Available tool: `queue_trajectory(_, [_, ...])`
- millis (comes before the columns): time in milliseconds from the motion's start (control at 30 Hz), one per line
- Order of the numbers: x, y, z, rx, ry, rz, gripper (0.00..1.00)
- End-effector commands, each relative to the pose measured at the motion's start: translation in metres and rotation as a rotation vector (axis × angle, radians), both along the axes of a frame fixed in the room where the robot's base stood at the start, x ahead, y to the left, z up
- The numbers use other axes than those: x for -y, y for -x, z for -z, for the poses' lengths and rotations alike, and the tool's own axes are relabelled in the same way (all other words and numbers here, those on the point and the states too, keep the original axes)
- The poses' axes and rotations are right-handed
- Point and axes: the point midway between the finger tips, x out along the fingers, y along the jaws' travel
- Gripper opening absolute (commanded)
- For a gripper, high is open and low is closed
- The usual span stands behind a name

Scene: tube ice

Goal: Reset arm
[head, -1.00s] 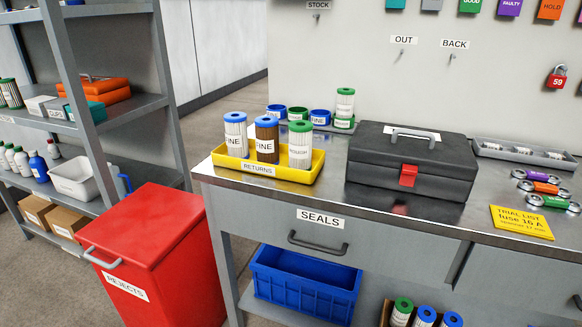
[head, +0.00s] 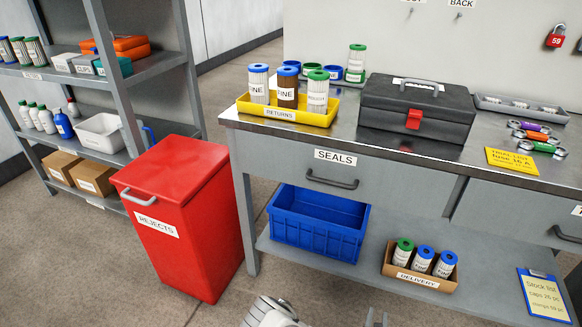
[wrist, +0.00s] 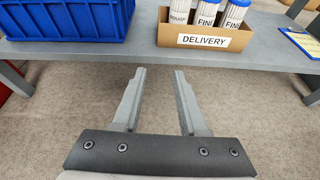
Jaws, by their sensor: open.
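My gripper (wrist: 157,95) is open and empty in the wrist view, its two grey fingers spread apart. It is in front of the lower shelf, over bare floor, facing the cardboard DELIVERY box (wrist: 208,38) and the blue crate (wrist: 66,25). In the head view a part of my arm (head: 272,312) shows at the bottom edge. The DELIVERY box (head: 420,278) there holds one green-capped and two blue-capped cartridges, and the blue crate (head: 318,245) looks empty.
The SEALS drawer (head: 295,170) is shut. A red REJECTS bin (head: 180,220) stands left of the bench. A stock list clipboard (head: 545,295) lies at right.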

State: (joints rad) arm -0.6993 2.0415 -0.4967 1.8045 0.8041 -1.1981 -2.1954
Motion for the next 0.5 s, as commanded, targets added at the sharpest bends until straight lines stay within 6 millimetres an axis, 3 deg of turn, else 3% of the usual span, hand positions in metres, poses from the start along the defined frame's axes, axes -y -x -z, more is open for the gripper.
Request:
queue_trajectory(33, [-0.008, -0.012, -0.008, 0.017, -0.062, 0.046, 0.42])
queue_trajectory(267, [-0.033, -0.038, -0.028, 0.041, -0.328, 0.260, 0.42])
queue_trajectory(500, [-0.065, -0.065, -0.064, 0.068, -0.652, 0.505, 0.42])
